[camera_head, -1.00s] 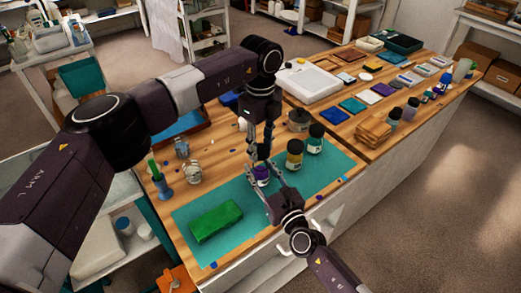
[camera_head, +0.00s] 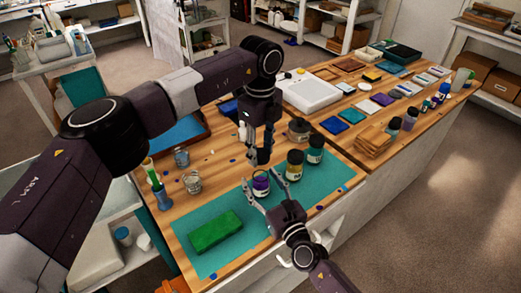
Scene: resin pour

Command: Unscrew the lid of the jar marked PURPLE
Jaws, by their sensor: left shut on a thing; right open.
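The jar with purple showing at its top (camera_head: 261,185) stands upright on the teal mat (camera_head: 300,197). Its label is too small to read. My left gripper (camera_head: 259,159) is just above the jar, shut on what looks like its dark lid; the lid is small and hard to make out between the fingers. The jar's top shows as a purple ring below the fingertips. My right gripper (camera_head: 264,196) is open, with one finger on each side of the jar in the picture; I cannot tell if they touch it.
A green block (camera_head: 215,231) lies on the mat at left. A glass jar (camera_head: 192,183) and a grey tin (camera_head: 299,130) stand on the wood nearby.

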